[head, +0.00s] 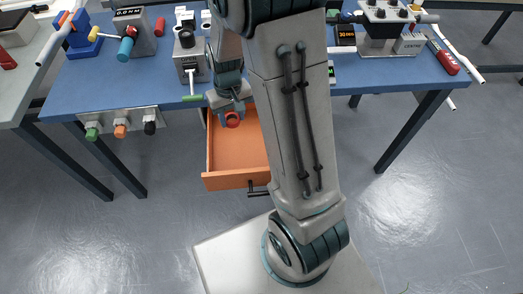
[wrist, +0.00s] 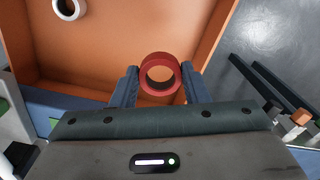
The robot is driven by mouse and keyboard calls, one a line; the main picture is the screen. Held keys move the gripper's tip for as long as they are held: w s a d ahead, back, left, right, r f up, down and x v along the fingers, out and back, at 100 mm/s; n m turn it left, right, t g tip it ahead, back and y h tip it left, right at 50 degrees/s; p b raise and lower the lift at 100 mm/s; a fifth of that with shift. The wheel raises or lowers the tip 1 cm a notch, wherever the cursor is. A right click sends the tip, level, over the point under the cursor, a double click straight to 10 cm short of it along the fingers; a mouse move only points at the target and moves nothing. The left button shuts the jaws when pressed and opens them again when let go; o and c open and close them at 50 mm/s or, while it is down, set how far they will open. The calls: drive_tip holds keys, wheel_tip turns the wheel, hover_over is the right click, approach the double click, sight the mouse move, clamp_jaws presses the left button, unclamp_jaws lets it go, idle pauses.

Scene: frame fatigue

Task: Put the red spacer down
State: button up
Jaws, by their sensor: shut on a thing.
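The red spacer (wrist: 176,87) is a short red ring. My gripper (wrist: 160,88) is shut on it, with one finger on each side, in the wrist view. In the head view the red spacer (head: 232,119) shows at the end of my gripper (head: 231,108), over the open orange drawer (head: 225,181). The height of the spacer above the drawer floor is hard to tell. In the wrist view the drawer floor (wrist: 110,62) lies behind the spacer.
A white ring (wrist: 69,8) lies in the drawer in the wrist view. The blue bench (head: 180,86) carries several devices. Colored knobs (head: 121,130) line its front edge at the left. A red cylinder (head: 160,26) stands on the bench. Much of the drawer floor is bare.

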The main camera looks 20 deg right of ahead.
drive_tip(key=b, duration=0.4)
approach(239, 152)
wheel_tip(239, 152, down, 6)
drive_tip(key=shift+s+a+f+b, duration=0.1)
drive_tip(key=shift+f+b, duration=0.1)
drive_tip(key=shift+b, duration=0.55)
drive_tip(key=shift+f, duration=0.2)
drive_tip(key=o, duration=1.1)
drive_tip(key=shift+r, duration=0.1)
